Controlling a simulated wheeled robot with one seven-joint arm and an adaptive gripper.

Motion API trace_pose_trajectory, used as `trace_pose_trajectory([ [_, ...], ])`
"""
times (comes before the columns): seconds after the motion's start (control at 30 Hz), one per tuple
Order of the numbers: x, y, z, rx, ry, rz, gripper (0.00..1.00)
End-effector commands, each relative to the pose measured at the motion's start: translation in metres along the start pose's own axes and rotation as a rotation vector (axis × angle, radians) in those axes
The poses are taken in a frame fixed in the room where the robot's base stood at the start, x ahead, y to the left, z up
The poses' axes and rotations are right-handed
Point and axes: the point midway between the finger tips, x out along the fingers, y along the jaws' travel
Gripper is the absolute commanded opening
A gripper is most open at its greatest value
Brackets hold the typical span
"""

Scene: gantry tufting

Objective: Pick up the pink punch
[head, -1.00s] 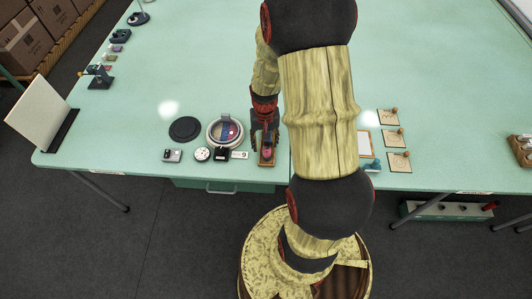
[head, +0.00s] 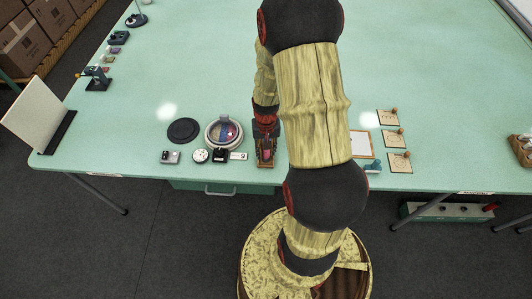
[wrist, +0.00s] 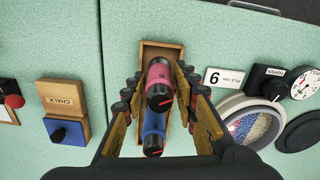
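The pink punch (wrist: 160,86), with a black end cap bearing a red mark, sits in a narrow wooden tray (wrist: 162,49). A blue punch (wrist: 154,127) with a similar black cap is beside it, nearer the bottom of the wrist view. My gripper (wrist: 160,76) is open, with one finger on each side of the pink punch. Narrow gaps show between the fingers and the punch, and I see no clear grip. In the head view my gripper (head: 265,150) is over the tray near the table's front edge, and it largely hides the punches.
A numbered label (wrist: 224,78), a black-knobbed item (wrist: 268,83), a white dial (wrist: 305,84) and a round dish (wrist: 250,121) lie to the right.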

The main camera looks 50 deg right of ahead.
Motion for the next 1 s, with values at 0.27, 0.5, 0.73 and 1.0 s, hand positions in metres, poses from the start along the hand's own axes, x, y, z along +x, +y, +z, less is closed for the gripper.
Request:
trace_pose_trajectory([
  [0.27,0.0,0.0,0.0,0.0,0.0,0.0,0.11],
  [0.5,0.0,0.0,0.0,0.0,0.0,0.0,0.0],
  [0.73,-0.001,0.0,0.0,0.0,0.0,0.0,0.0],
  [1.0,-0.021,0.0,-0.001,0.0,0.003,0.0,0.0],
])
